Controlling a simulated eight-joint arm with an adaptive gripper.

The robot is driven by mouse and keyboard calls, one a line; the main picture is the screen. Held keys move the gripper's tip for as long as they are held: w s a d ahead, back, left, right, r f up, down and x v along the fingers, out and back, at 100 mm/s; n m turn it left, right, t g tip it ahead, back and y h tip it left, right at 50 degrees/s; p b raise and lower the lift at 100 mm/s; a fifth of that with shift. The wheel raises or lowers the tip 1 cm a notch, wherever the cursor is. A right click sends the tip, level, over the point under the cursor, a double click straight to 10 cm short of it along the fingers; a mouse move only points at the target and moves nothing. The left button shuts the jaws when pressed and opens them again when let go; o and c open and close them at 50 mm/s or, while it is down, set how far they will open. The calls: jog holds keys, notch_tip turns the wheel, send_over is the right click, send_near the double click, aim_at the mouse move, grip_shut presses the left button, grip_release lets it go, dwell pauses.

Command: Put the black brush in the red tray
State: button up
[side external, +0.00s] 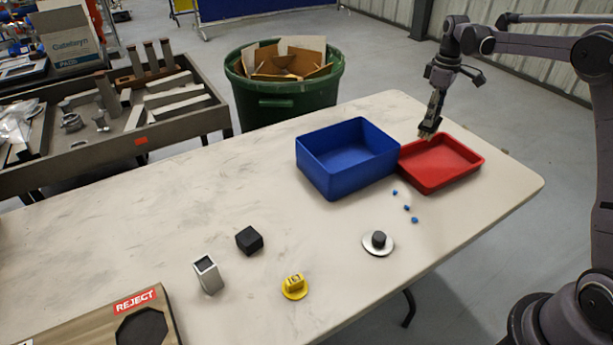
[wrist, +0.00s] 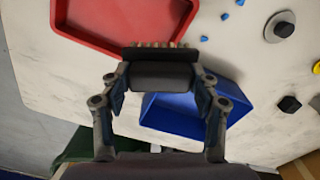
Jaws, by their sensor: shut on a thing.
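The black brush (wrist: 160,72) is held between the fingers of my gripper (wrist: 160,84), its pale bristles showing along one edge in the wrist view. The red tray (side external: 441,164) lies at the right part of the table, and its floor looks empty; it also shows at the top left of the wrist view (wrist: 115,18). In the side view my gripper (side external: 432,122) points down above the tray's back left edge, with the brush (side external: 428,132) small and partly hidden at its tips. I cannot tell the exact height of the brush over the rim.
A taller blue bin (side external: 345,160) stands right beside the tray on its left. Several small blue pieces (side external: 406,208) lie in front of the tray. A round metal disc with a dark knob (side external: 378,241), a yellow part (side external: 294,287) and a black block (side external: 249,240) sit farther forward.

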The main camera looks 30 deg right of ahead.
jog(key=s+d+m, duration=0.5)
jog(key=s+d, duration=0.5)
jog(key=d, duration=0.5)
send_near(434, 166)
jog(key=shift+f, duration=1.45)
jog(key=o, duration=1.2)
jog(key=shift+f, duration=0.15)
jog(key=shift+c, duration=0.2)
